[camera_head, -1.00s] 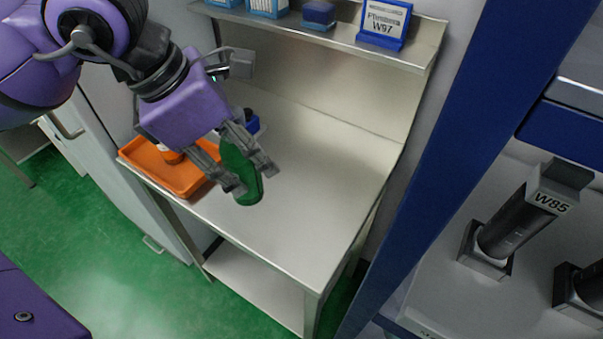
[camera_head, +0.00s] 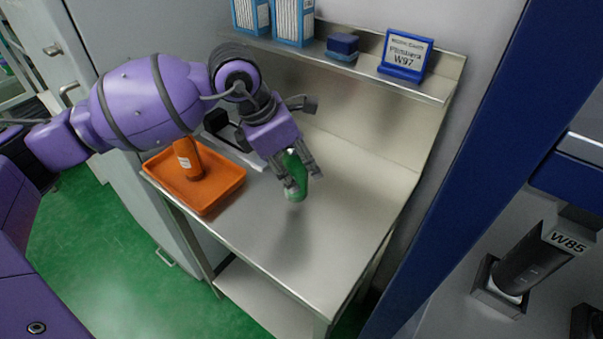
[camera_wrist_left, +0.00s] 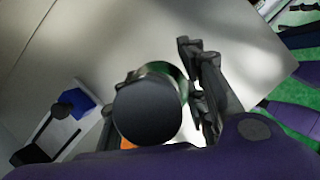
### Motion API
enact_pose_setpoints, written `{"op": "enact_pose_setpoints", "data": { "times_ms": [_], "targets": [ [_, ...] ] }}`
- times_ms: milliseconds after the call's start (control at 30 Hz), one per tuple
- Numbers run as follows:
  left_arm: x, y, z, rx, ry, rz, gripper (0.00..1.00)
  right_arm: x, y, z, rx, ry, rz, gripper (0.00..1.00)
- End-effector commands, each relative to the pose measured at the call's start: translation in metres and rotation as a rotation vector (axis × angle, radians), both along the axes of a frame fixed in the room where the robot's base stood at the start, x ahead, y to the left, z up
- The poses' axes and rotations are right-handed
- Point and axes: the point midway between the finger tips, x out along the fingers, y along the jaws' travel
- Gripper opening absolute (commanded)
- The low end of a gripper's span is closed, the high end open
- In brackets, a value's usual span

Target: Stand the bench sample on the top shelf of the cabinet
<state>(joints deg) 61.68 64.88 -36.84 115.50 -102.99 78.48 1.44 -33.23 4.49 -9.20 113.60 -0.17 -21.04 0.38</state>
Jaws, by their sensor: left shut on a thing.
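A green bottle (camera_head: 294,178) is between the fingers of my left gripper (camera_head: 299,184), which is shut on it. The gripper holds it over the steel bench (camera_head: 262,232), to the right of the orange tray. In the left wrist view its round dark cap (camera_wrist_left: 148,110) faces the camera, and one finger shows at its right. My right gripper is not in view. I cannot tell which unit is the cabinet; a blue-framed one (camera_head: 455,150) stands at the right.
An orange bottle (camera_head: 187,160) stands in the orange tray (camera_head: 212,205). A dark W85 cylinder (camera_head: 532,262) sits in the right unit. The front bench is clear.

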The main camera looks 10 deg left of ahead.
Motion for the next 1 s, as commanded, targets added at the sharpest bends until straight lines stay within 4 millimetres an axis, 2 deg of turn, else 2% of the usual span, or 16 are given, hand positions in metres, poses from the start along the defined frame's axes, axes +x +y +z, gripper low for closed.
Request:
{"op": "enact_pose_setpoints", "data": {
  "times_ms": [67, 200, 267, 667, 700, 800, 1000],
  "targets": [
    [0.005, -0.002, -0.008, -0.001, 0.002, 0.0, 0.04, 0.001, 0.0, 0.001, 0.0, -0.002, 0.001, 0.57],
    [0.004, -0.001, -0.03, -0.001, 0.003, 0.0, 0.04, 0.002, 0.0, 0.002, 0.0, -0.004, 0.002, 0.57],
    [0.005, -0.001, -0.035, -0.001, 0.001, 0.0, 0.04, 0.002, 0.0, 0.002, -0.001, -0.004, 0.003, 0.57],
    [0.004, -0.001, -0.042, -0.001, 0.002, -0.001, 0.04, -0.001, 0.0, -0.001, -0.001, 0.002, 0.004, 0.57],
    [0.004, -0.001, -0.041, 0.0, 0.002, -0.001, 0.44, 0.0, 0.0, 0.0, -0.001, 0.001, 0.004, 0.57],
    [0.004, -0.001, -0.041, 0.0, 0.002, -0.001, 0.57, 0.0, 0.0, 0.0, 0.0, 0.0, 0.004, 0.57],
    [0.004, -0.001, -0.041, 0.0, 0.001, 0.0, 0.58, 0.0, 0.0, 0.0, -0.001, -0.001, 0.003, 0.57]
  ]
}}
